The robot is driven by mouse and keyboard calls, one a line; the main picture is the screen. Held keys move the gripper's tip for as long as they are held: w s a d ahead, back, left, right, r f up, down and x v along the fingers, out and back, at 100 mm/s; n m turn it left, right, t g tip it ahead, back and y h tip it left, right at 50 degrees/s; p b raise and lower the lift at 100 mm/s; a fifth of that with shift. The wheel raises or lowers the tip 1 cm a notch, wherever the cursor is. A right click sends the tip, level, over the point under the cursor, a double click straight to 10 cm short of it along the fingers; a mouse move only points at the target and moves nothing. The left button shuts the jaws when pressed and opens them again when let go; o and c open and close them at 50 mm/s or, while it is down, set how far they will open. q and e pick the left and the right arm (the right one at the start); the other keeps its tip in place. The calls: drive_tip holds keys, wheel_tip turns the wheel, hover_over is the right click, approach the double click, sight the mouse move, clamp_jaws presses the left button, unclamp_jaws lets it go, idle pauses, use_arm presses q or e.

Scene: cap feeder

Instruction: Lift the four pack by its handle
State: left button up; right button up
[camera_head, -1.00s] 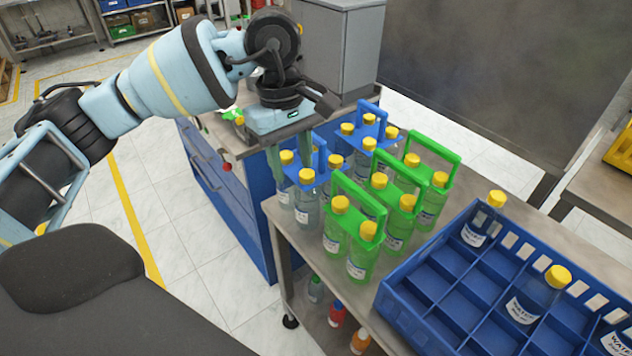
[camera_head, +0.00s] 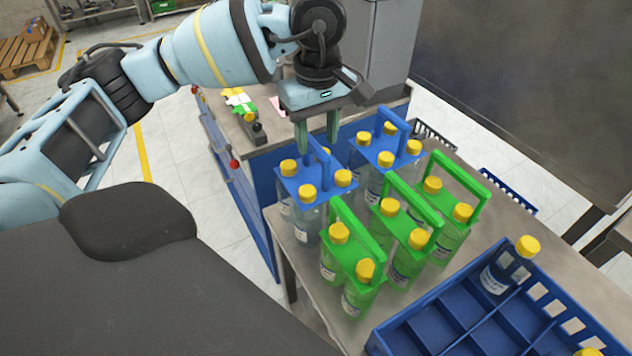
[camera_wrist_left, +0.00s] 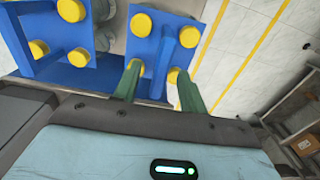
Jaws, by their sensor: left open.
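A blue four pack (camera_head: 311,190) with yellow-capped clear bottles stands at the left end of the metal table, its blue handle upright. My left gripper (camera_head: 317,145) is over it, pointing down, with its two green fingers apart. In the left wrist view the open fingers (camera_wrist_left: 158,72) are on either side of the blue handle (camera_wrist_left: 163,48), with the blue carrier top (camera_wrist_left: 142,42) below. I cannot tell whether a finger touches the handle. A second blue pack (camera_head: 385,158) stands just behind to the right. My right gripper is not in view.
Green packs (camera_head: 357,262) stand close in front and to the right. A blue divided crate (camera_head: 425,318) with a few bottles is at the front right. A blue-sided bench (camera_head: 262,150) with a grey cabinet (camera_head: 388,45) is behind. The packs leave little room between them.

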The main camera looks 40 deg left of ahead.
sight(315, 176)
use_arm(q)
drive_tip(key=shift+a+f, duration=0.2)
drive_tip(key=shift+f, duration=2.6)
clamp_jaws()
drive_tip(key=shift+r, duration=0.15)
